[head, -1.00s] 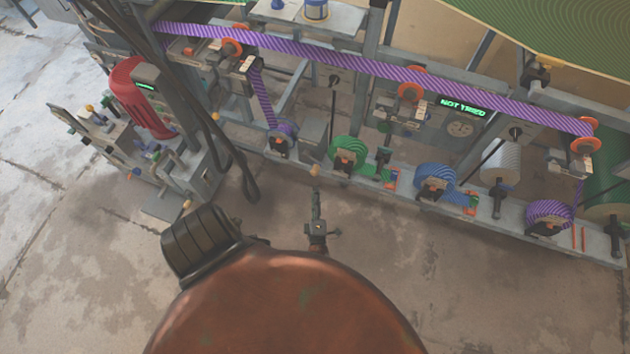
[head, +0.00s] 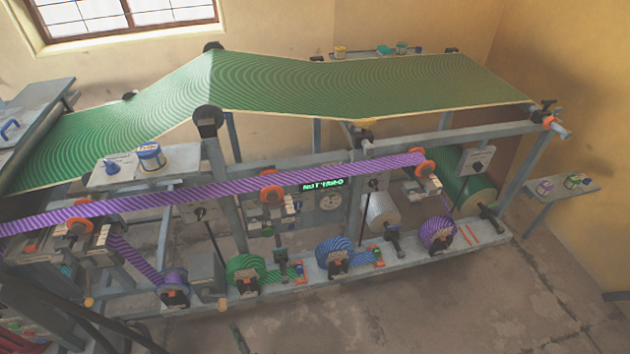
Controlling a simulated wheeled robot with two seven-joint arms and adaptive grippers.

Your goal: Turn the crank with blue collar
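The press carries two small handles with tan knobs. One knob (head: 222,303) stands in front of the grey box at the lower middle. The other knob (head: 88,302) is at the lower left. I cannot make out a blue collar on either. A thin dark part at the bottom edge, left of centre, looks like my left gripper (head: 239,336). It is small and cut off by the frame, below and apart from the nearer knob. Its fingers cannot be read. My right gripper is not in view.
A green striped web (head: 310,85) runs over the press (head: 350,277), with a purple striped band (head: 200,200) below. A blue roll (head: 335,255) and green roll (head: 246,268) sit low. A small shelf (head: 550,195) is at right. The floor (head: 480,310) in front is clear.

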